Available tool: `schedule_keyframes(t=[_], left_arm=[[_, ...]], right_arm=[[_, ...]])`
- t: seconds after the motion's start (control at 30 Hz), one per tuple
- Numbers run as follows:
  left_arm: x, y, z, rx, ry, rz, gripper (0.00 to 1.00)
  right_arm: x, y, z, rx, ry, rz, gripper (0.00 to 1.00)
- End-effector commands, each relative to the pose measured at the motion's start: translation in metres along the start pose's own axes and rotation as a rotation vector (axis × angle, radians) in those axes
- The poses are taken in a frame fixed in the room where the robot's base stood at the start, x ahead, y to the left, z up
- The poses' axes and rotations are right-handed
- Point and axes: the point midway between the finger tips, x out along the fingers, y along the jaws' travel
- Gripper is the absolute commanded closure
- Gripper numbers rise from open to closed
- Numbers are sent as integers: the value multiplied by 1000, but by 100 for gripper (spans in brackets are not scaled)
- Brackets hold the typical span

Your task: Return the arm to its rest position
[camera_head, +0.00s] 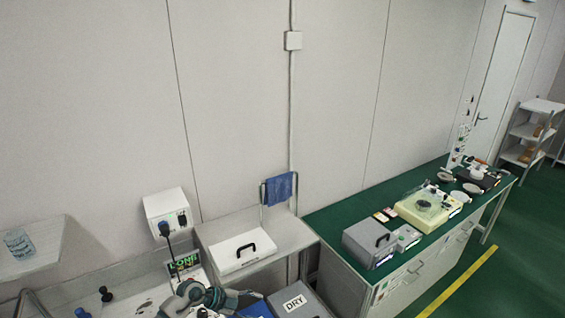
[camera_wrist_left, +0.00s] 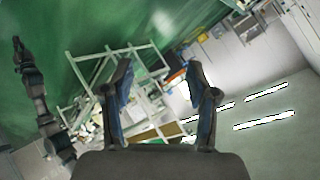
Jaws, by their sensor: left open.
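My left gripper (camera_wrist_left: 159,70) is in the left wrist view, its two dark fingers with blue inner pads spread apart. Nothing is between the fingers; only the distant room shows through the gap. Grey-teal links of one of my arms (camera_head: 201,296) show at the bottom edge of the head view, in front of the near bench; I cannot tell which arm they belong to. A dark jointed arm (camera_wrist_left: 33,95), probably my other one, runs down the left side of the wrist view. Its end is too small to tell whether jaws there are open.
A white case (camera_head: 242,254) and a grey DRY box (camera_head: 300,303) are at the near bench. A white control box (camera_head: 168,213) stands by the wall. Right of them, a green-topped bench (camera_head: 340,208) carries a grey case (camera_head: 370,243) and a cream machine (camera_head: 428,208). Green floor lies beyond.

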Motion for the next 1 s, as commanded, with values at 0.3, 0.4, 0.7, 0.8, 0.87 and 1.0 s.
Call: schedule_keyframes(t=[0.3, 0.4, 0.7, 0.8, 0.87, 1.0], left_arm=[[-24, -41, -104, -300, 347, -998, 41], [-53, -16, -65, -558, 195, -1211, 41], [-72, 188, 24, -1289, -482, -1116, 41], [-70, 240, 20, -1404, -607, -984, 41], [-70, 267, 15, -1455, -665, -907, 41], [-71, 319, -2, -1544, -762, -736, 41]], right_arm=[[0, 0, 0, 0, -1, 0, 100], [0, 1, -1, 0, 0, 1, 100], [0, 1, -1, 0, 2, 2, 100], [0, 1, -2, 0, 3, 2, 100], [0, 1, -2, 0, 3, 2, 100], [0, 1, -2, 0, 3, 2, 100]])
